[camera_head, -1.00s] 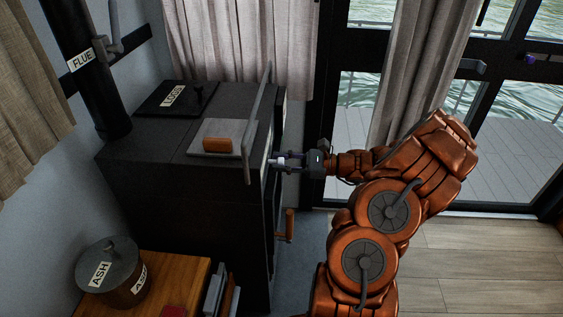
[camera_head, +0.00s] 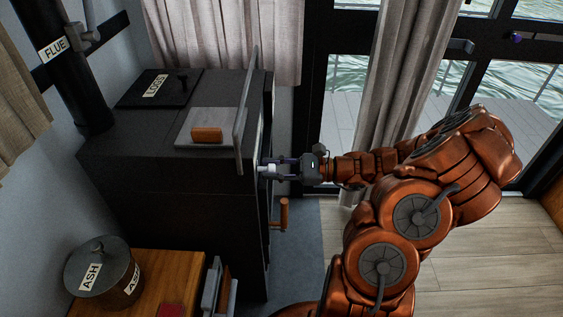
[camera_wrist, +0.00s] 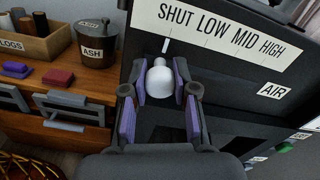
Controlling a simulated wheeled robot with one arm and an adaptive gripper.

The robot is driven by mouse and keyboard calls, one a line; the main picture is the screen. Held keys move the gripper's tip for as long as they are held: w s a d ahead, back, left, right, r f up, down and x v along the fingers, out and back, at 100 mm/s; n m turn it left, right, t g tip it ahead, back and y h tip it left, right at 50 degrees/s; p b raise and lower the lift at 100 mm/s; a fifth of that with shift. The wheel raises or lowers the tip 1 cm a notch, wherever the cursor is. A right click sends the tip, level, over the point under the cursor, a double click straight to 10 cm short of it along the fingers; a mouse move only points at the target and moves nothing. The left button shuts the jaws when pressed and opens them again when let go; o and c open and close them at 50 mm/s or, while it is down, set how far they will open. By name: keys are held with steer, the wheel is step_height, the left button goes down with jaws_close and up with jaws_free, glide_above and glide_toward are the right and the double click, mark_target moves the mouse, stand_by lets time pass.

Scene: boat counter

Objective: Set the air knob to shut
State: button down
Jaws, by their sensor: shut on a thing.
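The air knob (camera_wrist: 160,80) is white and rounded, and sits on the dark stove front below a label strip (camera_wrist: 215,28) reading SHUT, LOW, MID, HIGH. A white pointer mark (camera_wrist: 166,45) above the knob stands under the word SHUT. My gripper (camera_wrist: 160,72) has its purple-padded fingers closed on the knob, one on each side. In the head view my gripper (camera_head: 270,166) reaches the stove's front face from the right, and only a little of the knob shows. A small AIR tag (camera_wrist: 272,90) is to the right.
The black stove (camera_head: 170,200) has a rail (camera_head: 245,110) along its top front edge and an orange-brown handle (camera_head: 282,214) below my gripper. A wooden bench (camera_head: 185,268) with an ash pot (camera_head: 105,268) stands nearby. Clear floor (camera_head: 480,255) lies right.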

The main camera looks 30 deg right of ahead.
steer(key=shift+s+a+f, duration=0.1)
steer(key=shift+s+a, duration=0.05)
steer(key=c, duration=0.9)
jaws_free()
steer(key=shift+o, duration=0.2)
steer(key=v, duration=1.2)
